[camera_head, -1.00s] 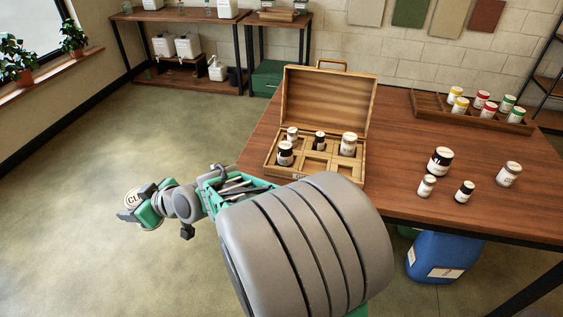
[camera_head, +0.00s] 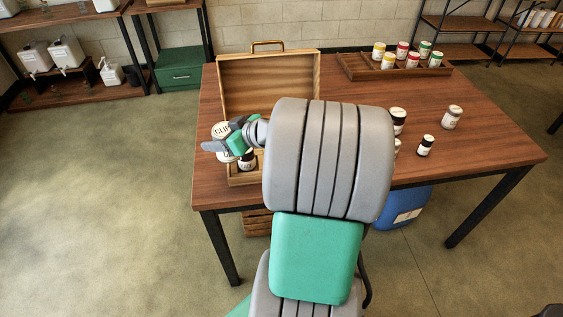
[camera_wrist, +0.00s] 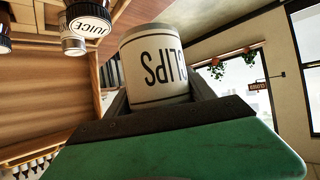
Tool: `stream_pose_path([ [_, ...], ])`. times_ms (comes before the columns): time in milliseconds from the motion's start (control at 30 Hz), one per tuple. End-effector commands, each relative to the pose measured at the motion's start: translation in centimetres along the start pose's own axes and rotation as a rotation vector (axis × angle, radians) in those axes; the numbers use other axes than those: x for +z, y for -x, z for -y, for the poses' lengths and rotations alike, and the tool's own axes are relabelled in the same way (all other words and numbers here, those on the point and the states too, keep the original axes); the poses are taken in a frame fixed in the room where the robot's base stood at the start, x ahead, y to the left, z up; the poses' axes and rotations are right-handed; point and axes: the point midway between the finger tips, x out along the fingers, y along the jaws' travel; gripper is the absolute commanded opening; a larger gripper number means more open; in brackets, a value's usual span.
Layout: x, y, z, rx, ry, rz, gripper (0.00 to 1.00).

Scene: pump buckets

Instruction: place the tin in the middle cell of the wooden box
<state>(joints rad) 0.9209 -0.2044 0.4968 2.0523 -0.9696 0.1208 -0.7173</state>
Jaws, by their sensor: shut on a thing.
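The tin, white with a "CLIPS" label, shows in the wrist view (camera_wrist: 157,68), large and close between the fingers. In the head view the tin (camera_head: 222,130) is at the left front of the wooden box (camera_head: 231,180). My gripper (camera_head: 226,146) is shut on the tin and appears to hold it over or beside the box's left part. The box lid (camera_head: 268,90) stands open at the back. A dark jar (camera_head: 247,160) in the box shows just right of the tin. My arm hides most of the cells, including the middle one.
The wooden table (camera_head: 480,155) holds several loose jars (camera_head: 452,117) to the right of my arm. A tray (camera_head: 350,66) of coloured jars lies at the back.

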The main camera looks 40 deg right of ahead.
Motion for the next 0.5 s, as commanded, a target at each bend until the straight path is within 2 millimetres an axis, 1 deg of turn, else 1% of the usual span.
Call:
stream_pose_path([
  [33,1.0,2.4,-3.0,0.014,-0.010,0.000,0.12],
  [67,1.6,3.8,-4.4,0.013,-0.009,0.000,0.12],
  [100,2.4,5.8,-6.0,0.010,-0.007,0.000,0.12],
  [167,3.8,9.0,-8.1,0.005,-0.004,0.001,0.12],
  [200,4.7,11.1,-9.2,0.000,0.001,0.000,0.12],
  [300,6.9,15.5,-10.8,-0.012,0.006,0.001,0.12],
  [333,7.4,16.6,-11.0,-0.015,0.009,0.000,0.12],
  [400,8.3,18.5,-11.3,-0.023,0.013,0.000,0.12],
  [500,9.2,19.8,-11.5,-0.030,0.017,0.000,0.12],
])
